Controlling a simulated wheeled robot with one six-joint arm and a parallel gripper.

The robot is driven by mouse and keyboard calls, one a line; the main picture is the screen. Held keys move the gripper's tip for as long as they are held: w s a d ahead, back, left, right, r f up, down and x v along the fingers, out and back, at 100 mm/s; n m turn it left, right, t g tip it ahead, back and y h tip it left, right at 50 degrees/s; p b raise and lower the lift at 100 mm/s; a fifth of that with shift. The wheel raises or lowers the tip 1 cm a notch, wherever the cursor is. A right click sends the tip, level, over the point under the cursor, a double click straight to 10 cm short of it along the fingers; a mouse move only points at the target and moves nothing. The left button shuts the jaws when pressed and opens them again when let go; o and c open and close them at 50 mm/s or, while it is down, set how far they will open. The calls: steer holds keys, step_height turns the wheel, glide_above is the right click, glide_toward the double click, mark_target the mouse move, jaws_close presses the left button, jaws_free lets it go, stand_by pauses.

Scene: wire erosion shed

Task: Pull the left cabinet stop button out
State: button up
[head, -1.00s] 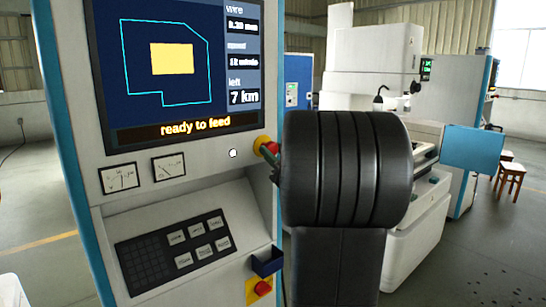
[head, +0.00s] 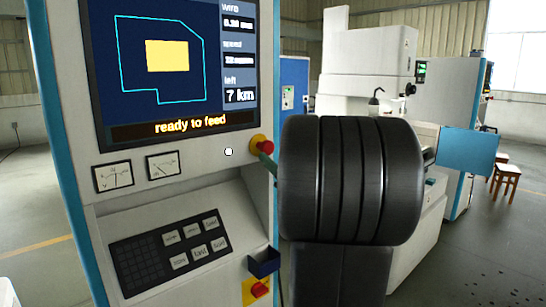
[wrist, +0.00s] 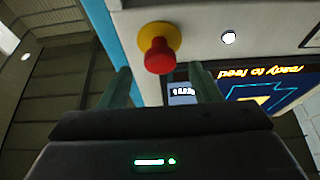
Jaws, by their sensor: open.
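The cabinet (head: 85,225) on the left carries a red mushroom button on a yellow round base (head: 263,146), right of the screen's lower corner. In the wrist view this red button (wrist: 159,56) stands out from the panel, between and just beyond the tips of my gripper (wrist: 162,78). The fingers are open, one to each side, and I see no contact. In the head view my arm's dark wrist hides most of my gripper; one green finger shows beside the button. A second red button (head: 259,289) sits lower on a yellow plate.
A small dark blue bin (head: 264,263) juts out below my gripper. The screen (head: 180,65) reads "ready to feed", with a white lamp (head: 228,152) below it. A white machine (head: 365,65) and stools (head: 507,180) stand to the right. Open floor lies between.

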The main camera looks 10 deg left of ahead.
mark_target(270, 150)
steer(key=b+v, duration=0.3)
steer(key=v, duration=0.8)
steer(key=p+x, duration=0.4)
steer(key=x, duration=1)
steer(key=shift+r+p, duration=0.1)
steer(key=shift+p, duration=0.25)
steer(key=shift+a, duration=0.1)
steer(key=shift+w, duration=0.1)
